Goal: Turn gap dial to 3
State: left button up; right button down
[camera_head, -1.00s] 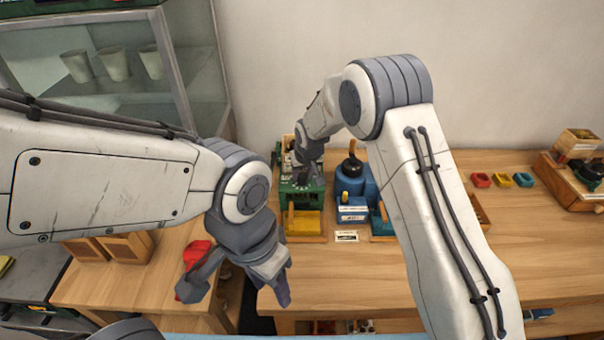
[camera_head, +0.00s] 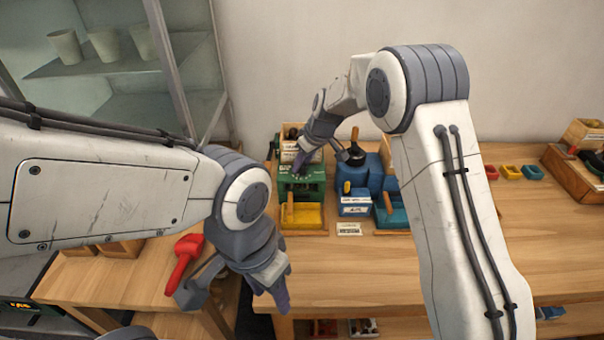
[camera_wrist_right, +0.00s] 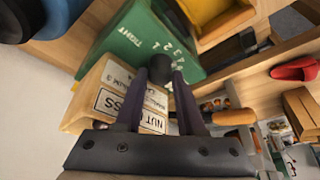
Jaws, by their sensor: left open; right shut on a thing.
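The green box (camera_head: 303,182) stands on the table behind a yellow tray. In the right wrist view its green face (camera_wrist_right: 135,45) shows white digits and the word TIGHT. The black gap dial (camera_wrist_right: 160,68) is on that face, between my right fingertips. My right gripper (camera_head: 299,166) is shut on the dial; it also shows in the right wrist view (camera_wrist_right: 160,75). The fingers partly hide the dial, so which digit it points to cannot be told. My left gripper (camera_head: 235,287) is open and empty, low in front of the table's left part.
A blue machine (camera_head: 366,178) with a black-topped part stands right of the green box. A wooden box with labels (camera_wrist_right: 115,95) is behind the green box. A red scoop-like tool (camera_head: 183,262) lies on the left table. The table front (camera_head: 400,270) is clear.

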jog(key=n+b, duration=0.2)
jog(key=shift+w+f+n+g+y+b, duration=0.2)
jog(key=shift+n+g+y+b, duration=0.1)
jog(key=shift+n+g, duration=0.1)
pick_arm(q)
jog(key=shift+f+b, duration=0.55)
jog(key=shift+f, duration=1.95)
pick_arm(e)
jog(key=shift+d+r+n+g+y, duration=0.15)
jog(key=shift+n+g, duration=0.15)
jog(key=shift+n, duration=0.5)
jog(key=shift+a+r+n+g+y, duration=0.15)
jog(key=shift+n+g, duration=0.15)
jog(key=shift+n, duration=0.5)
jog(key=shift+d+f, duration=0.1)
jog(key=c, duration=0.5)
grip_release()
